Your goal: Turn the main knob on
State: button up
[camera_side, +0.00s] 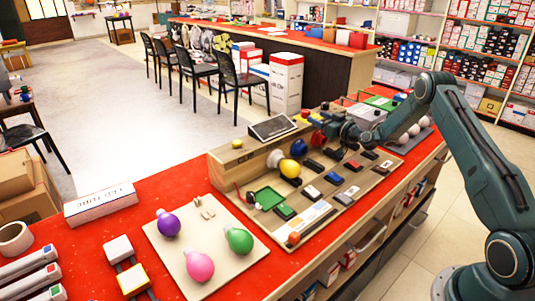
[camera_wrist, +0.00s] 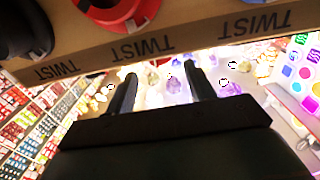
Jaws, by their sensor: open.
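A red knob (camera_wrist: 118,10) shows at the top of the wrist view, above a brown panel edge (camera_wrist: 150,42) lettered "TWIST" several times. A dark rounded part (camera_wrist: 22,28) sits left of it. In the side view, red and yellow knob-like parts (camera_side: 317,117) stand on the wooden board (camera_side: 222,166), right beside my gripper (camera_side: 332,124). I cannot tell which is the main knob or how it is turned. In the wrist view my gripper (camera_wrist: 160,72) has its two dark fingers apart with nothing between them. In the side view the fingertips are too small to make out.
The board carries a dark screen (camera_side: 272,127), yellow (camera_side: 289,168) and blue (camera_side: 299,147) bulbs and several switches. A cream mat (camera_side: 222,266) with purple, pink and green bulbs lies front left. White bulbs (camera_side: 403,138) stand right of my gripper. Red tabletop (camera_side: 120,226) shows between them.

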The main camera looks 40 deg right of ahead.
aim_at(309, 114)
jog(key=shift+w, duration=2.75)
jog(key=c, duration=1)
